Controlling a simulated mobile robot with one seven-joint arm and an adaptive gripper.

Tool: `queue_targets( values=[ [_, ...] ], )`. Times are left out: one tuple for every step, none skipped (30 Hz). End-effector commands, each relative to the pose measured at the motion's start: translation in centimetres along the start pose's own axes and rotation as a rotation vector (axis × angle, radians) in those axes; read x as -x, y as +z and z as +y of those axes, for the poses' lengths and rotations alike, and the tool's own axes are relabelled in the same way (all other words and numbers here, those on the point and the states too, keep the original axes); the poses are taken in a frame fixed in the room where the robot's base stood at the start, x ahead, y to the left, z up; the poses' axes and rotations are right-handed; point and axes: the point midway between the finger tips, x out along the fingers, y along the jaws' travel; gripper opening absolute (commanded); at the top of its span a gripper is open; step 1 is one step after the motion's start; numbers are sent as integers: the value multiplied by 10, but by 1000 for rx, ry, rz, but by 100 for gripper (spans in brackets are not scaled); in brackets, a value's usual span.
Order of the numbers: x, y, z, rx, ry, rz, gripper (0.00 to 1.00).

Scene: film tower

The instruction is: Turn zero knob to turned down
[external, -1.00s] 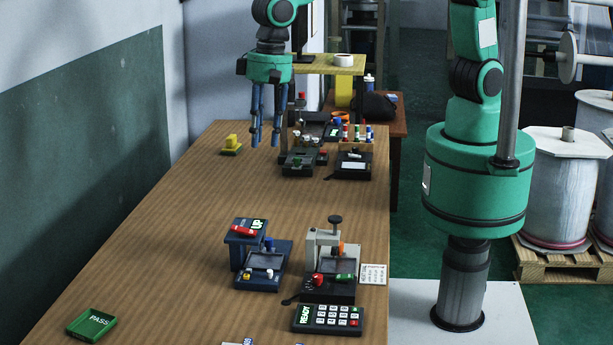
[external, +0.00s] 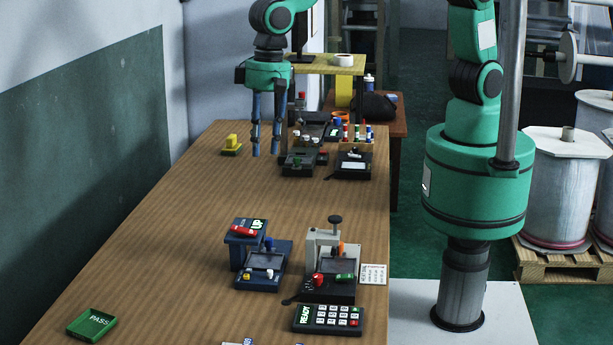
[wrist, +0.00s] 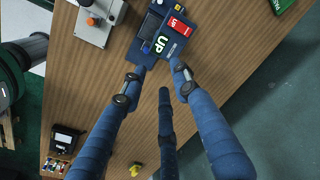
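My gripper (external: 266,154) has long blue fingers that point down over the far part of the wooden table. The fingers are spread and empty, and they also show in the wrist view (wrist: 160,75). A blue device (external: 262,266) with a display reading "UP" (external: 258,224) and a red part (external: 243,231) stands nearer the camera, well apart from the gripper. It also shows in the wrist view (wrist: 140,50), beyond the fingertips. A grey and black device (external: 325,290) with a red knob (external: 317,280) stands to its right. I cannot tell which knob is the zero knob.
A keypad (external: 328,319) reading "READY" and a green "PASS" tray (external: 91,325) lie near the front. A yellow object (external: 231,144) is left of the gripper. Dark devices (external: 298,163) and a rack of several coloured pieces (external: 356,140) stand to its right. The table's middle is clear.

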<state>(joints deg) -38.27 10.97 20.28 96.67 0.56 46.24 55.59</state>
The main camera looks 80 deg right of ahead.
Motion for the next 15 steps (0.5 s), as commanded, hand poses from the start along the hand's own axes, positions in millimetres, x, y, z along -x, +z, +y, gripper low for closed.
queue_targets(
  values=[
    [-10,4,-6,69,5,-7,30],
    [-14,6,-10,115,7,-10,30],
    [-21,9,-14,182,11,-16,30],
    [-26,11,-18,233,14,-21,30],
    [-31,14,-22,286,16,-25,30],
    [-38,17,-27,358,19,-32,30],
    [-44,20,-30,413,21,-37,30],
    [-49,22,-34,466,22,-42,30],
    [-55,25,-39,539,23,-48,30],
    [-61,28,-43,593,24,-54,30],
    [-66,31,-46,648,25,-59,30],
    [-72,35,-52,720,25,-65,30],
    [-78,38,-55,771,25,-71,30],
    [-83,40,-58,822,26,-76,30],
    [-89,44,-62,887,25,-83,30]
  ],
)
